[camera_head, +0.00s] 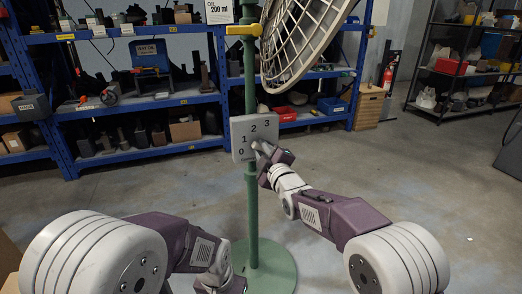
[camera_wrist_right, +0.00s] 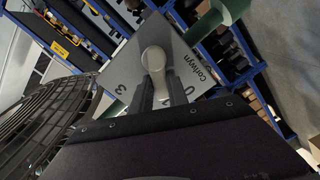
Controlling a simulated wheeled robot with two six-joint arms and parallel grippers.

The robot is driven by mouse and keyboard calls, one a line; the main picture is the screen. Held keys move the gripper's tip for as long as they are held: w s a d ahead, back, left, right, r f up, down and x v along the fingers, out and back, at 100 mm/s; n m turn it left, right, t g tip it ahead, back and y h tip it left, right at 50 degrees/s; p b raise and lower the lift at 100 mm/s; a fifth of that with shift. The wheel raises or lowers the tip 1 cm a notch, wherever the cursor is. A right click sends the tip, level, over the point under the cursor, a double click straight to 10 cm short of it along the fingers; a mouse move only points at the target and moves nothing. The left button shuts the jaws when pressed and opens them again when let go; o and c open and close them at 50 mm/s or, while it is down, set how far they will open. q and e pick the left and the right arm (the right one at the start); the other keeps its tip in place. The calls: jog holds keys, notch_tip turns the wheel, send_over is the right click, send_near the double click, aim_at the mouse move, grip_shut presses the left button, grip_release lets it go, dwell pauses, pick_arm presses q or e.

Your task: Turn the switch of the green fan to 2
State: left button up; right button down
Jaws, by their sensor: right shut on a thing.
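The fan's switch panel (camera_head: 241,153) is a light grey plate marked 0, 1, 2 and 3, fixed to the green pole (camera_head: 250,200). The light grey switch knob (camera_wrist_right: 153,60) stands out from the panel in the right wrist view. My right gripper (camera_head: 262,151) is at the front of the panel, shut on the knob. Its fingers (camera_wrist_right: 161,92) lie on both sides of the knob. The gripper hides part of the dial; I cannot tell which number the knob points to. My left arm is low at the left, its fingertips out of frame.
The round green base (camera_head: 270,272) stands on the floor. Blue shelves (camera_head: 150,100) with tools and boxes are behind.

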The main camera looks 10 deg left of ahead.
jog(key=shift+w+d+r+m+p, duration=0.15)
jog(key=shift+r+m+p, duration=0.1)
jog(key=shift+m, duration=0.65)
jog(key=shift+w+d+r+m+p, duration=0.1)
jog(key=shift+d+m+p, duration=0.15)
jog(key=shift+m, duration=0.65)
jog(key=shift+w+d+r+m+p, duration=0.1)
jog(key=shift+r+m+p, duration=0.15)
jog(key=shift+m, duration=0.65)
jog(key=shift+f, duration=0.1)
jog(key=c, duration=1.3)
grip_release()
jog(key=p+v, duration=0.2)
jog(key=v, duration=0.7)
jog(key=shift+d, duration=0.1)
